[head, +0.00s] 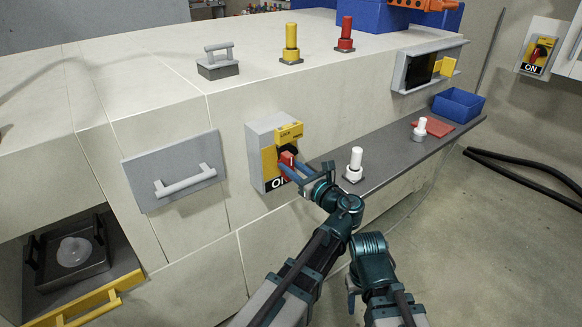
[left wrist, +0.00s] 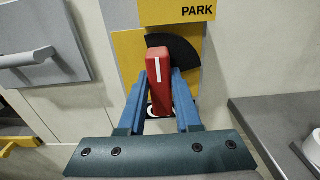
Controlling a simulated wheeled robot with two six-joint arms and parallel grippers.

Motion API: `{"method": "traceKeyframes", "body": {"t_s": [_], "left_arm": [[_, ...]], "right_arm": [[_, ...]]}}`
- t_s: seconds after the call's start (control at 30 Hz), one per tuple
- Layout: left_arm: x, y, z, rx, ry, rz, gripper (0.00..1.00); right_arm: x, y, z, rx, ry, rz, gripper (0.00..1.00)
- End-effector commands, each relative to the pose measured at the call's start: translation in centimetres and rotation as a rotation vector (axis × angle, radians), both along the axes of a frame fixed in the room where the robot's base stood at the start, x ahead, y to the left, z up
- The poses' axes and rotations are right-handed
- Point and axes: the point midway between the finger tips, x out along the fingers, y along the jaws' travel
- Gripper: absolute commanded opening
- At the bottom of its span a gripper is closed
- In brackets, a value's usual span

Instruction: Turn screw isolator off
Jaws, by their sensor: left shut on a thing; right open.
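The screw isolator is a grey box (head: 258,140) with a yellow face plate on the front of the pale machine. Its red handle (left wrist: 158,82) has a white line and stands nearly upright in the left wrist view, in front of a black sector. A black and white ON label (head: 276,183) sits at its lower edge, partly hidden. My left gripper (head: 287,165) is shut on the red handle; its blue fingers (left wrist: 158,95) lie on both sides of it. Part of my right arm shows at the lower right in the head view; its fingertips are not visible.
A grey panel with a handle (head: 183,186) is left of the isolator. A dark ledge (head: 395,150) to the right carries white knobs (head: 355,160) and a blue bin (head: 458,104). Another red-handled isolator (head: 537,52) hangs on the back wall. Black hoses lie on the right floor.

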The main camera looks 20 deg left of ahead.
Motion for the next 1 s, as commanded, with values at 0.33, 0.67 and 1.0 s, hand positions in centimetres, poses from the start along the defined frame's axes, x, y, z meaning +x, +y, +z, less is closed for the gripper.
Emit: {"method": "traceKeyframes", "body": {"t_s": [0.33,0.67,1.0], "left_arm": [[-0.02,0.03,0.00,-0.015,-0.019,0.000,0.00],[-0.18,0.14,-0.04,-0.141,-0.181,0.000,0.00],[-0.39,0.30,-0.16,-0.340,-0.436,0.000,0.00]], "right_arm": [[0.00,0.00,0.00,0.000,0.000,0.000,0.50],[0.00,0.01,-0.04,0.000,0.000,0.000,0.50],[0.00,0.00,-0.17,0.000,0.000,0.000,0.50]]}}
